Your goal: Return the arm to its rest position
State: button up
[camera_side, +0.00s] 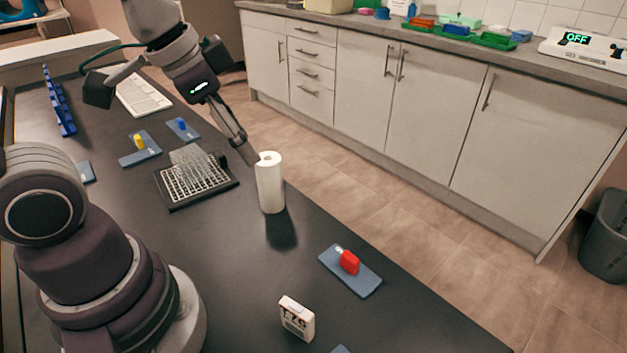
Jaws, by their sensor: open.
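My arm reaches in from the top of the view, and my gripper (240,148) points down and to the right over the black table (225,270). Its fingers are open. The fingertips overlap the upper left edge of a white cylinder (270,185) with a dark opening in its top; I cannot tell whether they touch it. The cylinder is upright, with a dark shadow in front of it.
A black rack (200,193) with clear tubes lies left of the gripper. Blue pads hold yellow (139,142), blue (181,124) and red (349,262) pieces. A white timer (297,316) stands in front. The table's right edge borders open floor.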

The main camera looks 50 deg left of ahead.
jog(key=s+n, duration=0.1)
jog(key=s+a+n+t, duration=0.1)
jog(key=n, duration=0.1)
jog(key=shift+s, duration=0.15)
